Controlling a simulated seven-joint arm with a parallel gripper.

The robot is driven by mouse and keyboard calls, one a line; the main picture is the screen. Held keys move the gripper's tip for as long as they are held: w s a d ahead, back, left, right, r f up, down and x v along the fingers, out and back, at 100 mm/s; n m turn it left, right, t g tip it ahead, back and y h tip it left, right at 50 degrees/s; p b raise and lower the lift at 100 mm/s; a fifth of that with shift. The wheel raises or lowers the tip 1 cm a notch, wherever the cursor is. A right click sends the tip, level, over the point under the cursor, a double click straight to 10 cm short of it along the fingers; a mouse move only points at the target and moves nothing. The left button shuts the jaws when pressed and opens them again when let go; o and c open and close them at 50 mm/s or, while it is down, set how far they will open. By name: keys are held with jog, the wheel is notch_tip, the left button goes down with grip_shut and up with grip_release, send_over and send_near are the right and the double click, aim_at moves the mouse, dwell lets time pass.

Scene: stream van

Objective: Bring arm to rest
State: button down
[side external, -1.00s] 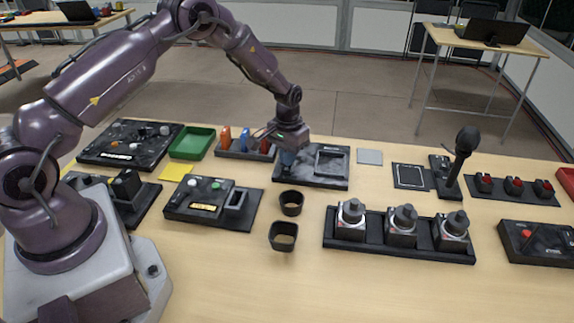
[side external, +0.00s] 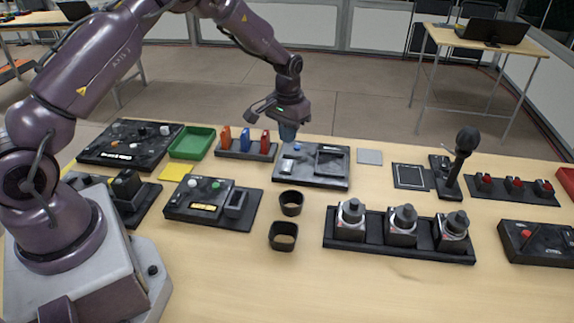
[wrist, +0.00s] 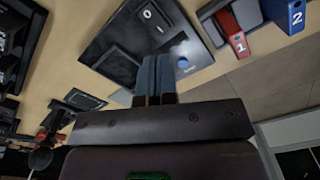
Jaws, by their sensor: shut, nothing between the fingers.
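My gripper (side external: 288,132) is shut and empty. In the side view it hangs in the air over the back edge of a black panel with a square recess (side external: 332,161). In the wrist view its blue fingers (wrist: 155,78) are pressed together, in front of the same panel (wrist: 183,50), which has a blue button (wrist: 183,63) and a round white mark. The fingers hide part of the panel's edge.
A rack with orange, blue and red holders (side external: 246,147) stands left of the panel, with a green tray (side external: 192,143) beyond it. Two black cups (side external: 283,236) stand in front. A microphone (side external: 462,160) rises at the right. The table front is bare.

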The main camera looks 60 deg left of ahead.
jog(key=s, duration=0.1)
jog(key=s+f, duration=0.1)
jog(key=shift+s+d+g, duration=0.3)
jog(key=shift+s+g, duration=0.05)
jog(key=shift+g, duration=0.05)
jog(key=s+d+r+m+t, duration=0.1)
jog(key=s+d+r+t, duration=0.2)
jog(key=s+r, duration=1)
jog(key=s+d+r+m+t, duration=0.2)
jog(key=s+d+r, duration=0.5)
jog(key=s+r, duration=0.5)
jog(key=shift+s+r+t, duration=0.35)
jog(key=shift+r+t, duration=0.35)
jog(key=shift+r, duration=0.15)
jog(key=shift+d, duration=0.1)
